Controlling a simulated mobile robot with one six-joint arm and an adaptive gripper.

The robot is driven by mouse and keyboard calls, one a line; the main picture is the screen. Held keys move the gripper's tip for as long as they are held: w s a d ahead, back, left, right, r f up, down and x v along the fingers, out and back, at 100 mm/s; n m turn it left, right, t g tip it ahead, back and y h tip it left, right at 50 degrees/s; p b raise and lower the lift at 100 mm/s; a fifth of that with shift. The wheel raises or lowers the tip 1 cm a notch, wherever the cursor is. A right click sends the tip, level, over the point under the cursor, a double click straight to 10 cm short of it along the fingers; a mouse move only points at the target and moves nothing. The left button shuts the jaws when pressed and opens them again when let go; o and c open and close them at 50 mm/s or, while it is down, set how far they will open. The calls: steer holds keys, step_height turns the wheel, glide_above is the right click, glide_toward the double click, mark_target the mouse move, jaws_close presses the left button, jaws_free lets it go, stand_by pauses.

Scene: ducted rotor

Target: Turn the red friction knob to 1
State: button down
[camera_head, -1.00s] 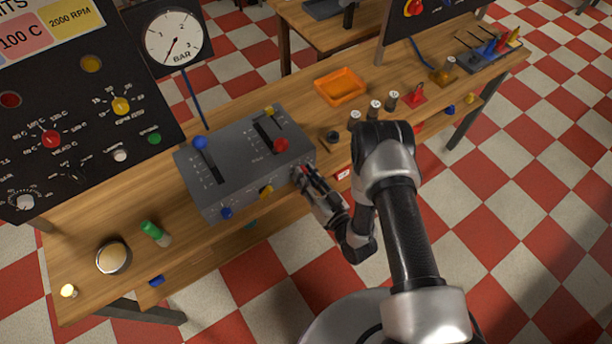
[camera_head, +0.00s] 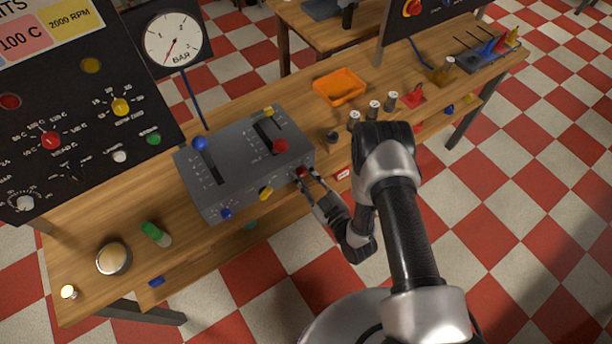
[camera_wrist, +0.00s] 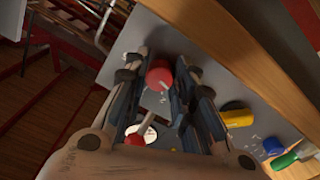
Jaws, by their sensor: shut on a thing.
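The grey control box (camera_head: 228,179) stands on the wooden bench. The red friction knob (camera_head: 301,171) sits at the right end of its front face. In the wrist view the red knob (camera_wrist: 160,75) lies between the two fingertips. My gripper (camera_head: 305,178) is shut on it; the wrist view shows the gripper (camera_wrist: 161,84) with one finger on each side. The knob's scale and pointer are too small or hidden to read.
A red lever ball (camera_head: 281,145) and a blue lever ball (camera_head: 200,142) stand on the box top. A yellow knob (camera_head: 266,192) and a blue knob (camera_head: 226,213) share the front face. An orange tray (camera_head: 340,86) lies behind on the bench.

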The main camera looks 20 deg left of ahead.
steer(key=shift+r+n, duration=0.1)
steer(key=shift+n, duration=0.2)
steer(key=c, duration=1.3)
jaws_free()
steer(key=shift+c, duration=0.2)
steer(key=v, duration=0.7)
steer(key=shift+s+d, duration=0.15)
steer(key=shift+d, duration=0.05)
